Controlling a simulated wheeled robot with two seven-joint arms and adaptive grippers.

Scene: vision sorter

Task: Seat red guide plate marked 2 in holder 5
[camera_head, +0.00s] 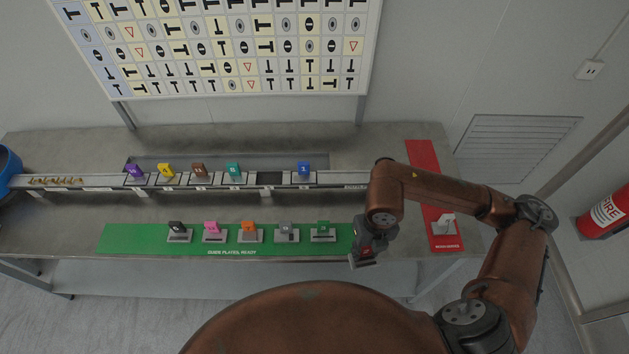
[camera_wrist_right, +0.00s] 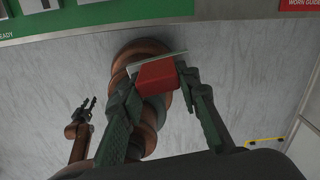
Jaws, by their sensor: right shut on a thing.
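My right gripper (camera_head: 362,258) hangs in front of the bench, past the right end of the green mat. In the right wrist view it (camera_wrist_right: 165,95) is shut on a red block on a thin pale base, the red guide plate (camera_wrist_right: 157,75). Its number cannot be read. In the head view the plate is mostly hidden by the gripper. The rail has one dark empty holder (camera_head: 271,178), fifth from the left, between the teal and blue plates. My left gripper (camera_wrist_right: 87,107) shows small in the right wrist view; its jaws are unclear.
Purple (camera_head: 135,171), yellow, brown, teal (camera_head: 234,171) and blue (camera_head: 304,170) plates stand in the rail. Several other plates stand on the green mat (camera_head: 140,240). A red mat (camera_head: 424,160) with a pale plate (camera_head: 446,221) lies at right. A blue bin (camera_head: 8,166) is at far left.

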